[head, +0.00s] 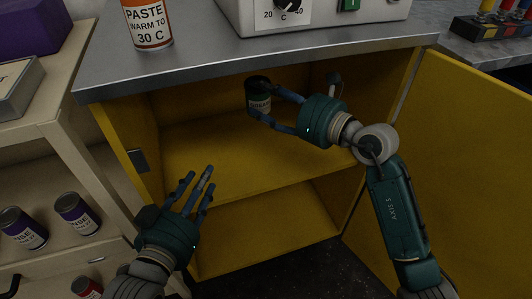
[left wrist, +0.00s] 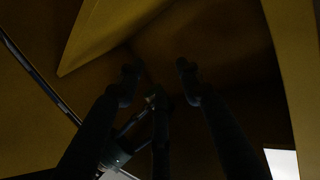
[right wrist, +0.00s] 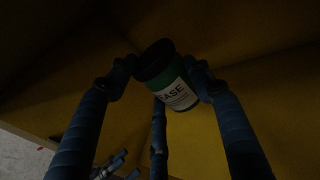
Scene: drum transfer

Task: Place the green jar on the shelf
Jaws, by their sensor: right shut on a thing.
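The green jar (head: 258,97) has a dark lid and a white label. It is inside the yellow cabinet, above the shelf (head: 225,158), near the back. My right gripper (head: 262,101) is shut on the jar; in the right wrist view the fingers stand on both sides of the jar (right wrist: 168,80). I cannot tell whether its base touches the shelf. My left gripper (head: 198,185) is open and empty, low in front of the cabinet opening. The left wrist view is dark and shows its fingers (left wrist: 158,75) spread apart with nothing between them.
The yellow cabinet door (head: 470,165) stands open at the right. A grey worktop (head: 230,55) above carries a paste jar (head: 148,22) and a control box (head: 310,15). A cart at the left holds purple-labelled jars (head: 76,212) and a red jar (head: 87,287). Most of the shelf is bare.

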